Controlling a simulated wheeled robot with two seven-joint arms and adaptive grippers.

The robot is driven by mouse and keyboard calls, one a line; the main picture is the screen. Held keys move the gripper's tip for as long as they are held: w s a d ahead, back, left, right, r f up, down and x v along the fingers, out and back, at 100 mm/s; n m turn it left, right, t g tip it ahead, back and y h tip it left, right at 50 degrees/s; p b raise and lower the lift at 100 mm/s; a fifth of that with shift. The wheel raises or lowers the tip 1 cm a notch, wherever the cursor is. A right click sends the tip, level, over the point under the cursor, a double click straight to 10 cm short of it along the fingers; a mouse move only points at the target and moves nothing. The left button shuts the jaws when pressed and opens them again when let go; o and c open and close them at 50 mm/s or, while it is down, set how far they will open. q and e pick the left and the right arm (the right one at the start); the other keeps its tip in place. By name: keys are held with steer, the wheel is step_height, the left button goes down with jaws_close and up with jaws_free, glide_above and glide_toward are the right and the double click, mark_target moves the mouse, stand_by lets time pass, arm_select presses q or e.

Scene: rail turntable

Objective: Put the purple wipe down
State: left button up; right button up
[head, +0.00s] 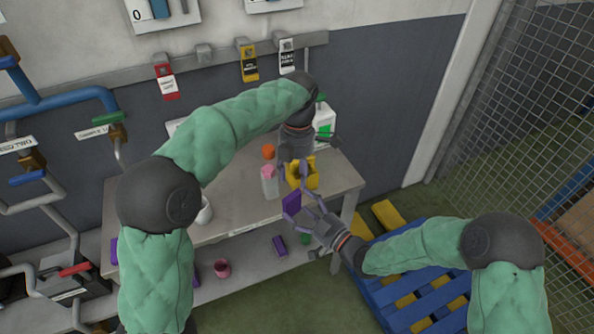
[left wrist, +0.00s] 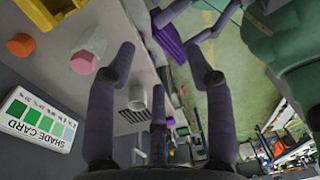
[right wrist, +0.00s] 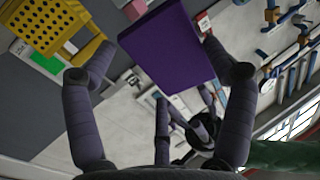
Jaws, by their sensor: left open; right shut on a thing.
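The purple wipe (head: 292,204) is a flat, thick purple block in my right gripper (head: 306,200), just in front of the table's front edge. In the right wrist view the wipe (right wrist: 166,46) spans the space between the fingertips, tilted. My left gripper (head: 292,165) is above the table's right part, close to the right gripper, with its fingers apart and nothing between them. In the left wrist view the wipe (left wrist: 168,40) shows beyond the open left fingers. The grey table (head: 240,211) is under and behind the grippers.
A yellow perforated holder (head: 303,178), a pink-topped bottle (head: 269,184), an orange-topped item (head: 268,151) and a white cup (head: 204,212) stand on the table. A blue pallet (head: 440,303) lies right.

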mark_target(292, 204)
arm_select(q)
steer(key=shift+s+d+r+n+y, duration=0.15)
steer(key=shift+s+r+n+y, duration=0.35)
steer(key=shift+n, duration=0.4)
steer(key=f, duration=0.4)
steer(key=a+f, duration=0.1)
steer(key=f, duration=0.2)
steer(key=s+f, duration=0.1)
steer(key=f, duration=0.3)
steer(key=shift+a+f, duration=0.2)
steer(key=shift+f, duration=0.1)
steer(key=shift+c, duration=0.3)
jaws_close()
steer(key=shift+s, duration=0.1)
arm_select(e)
steer(key=o, duration=0.9)
steer(key=shift+c, duration=0.2)
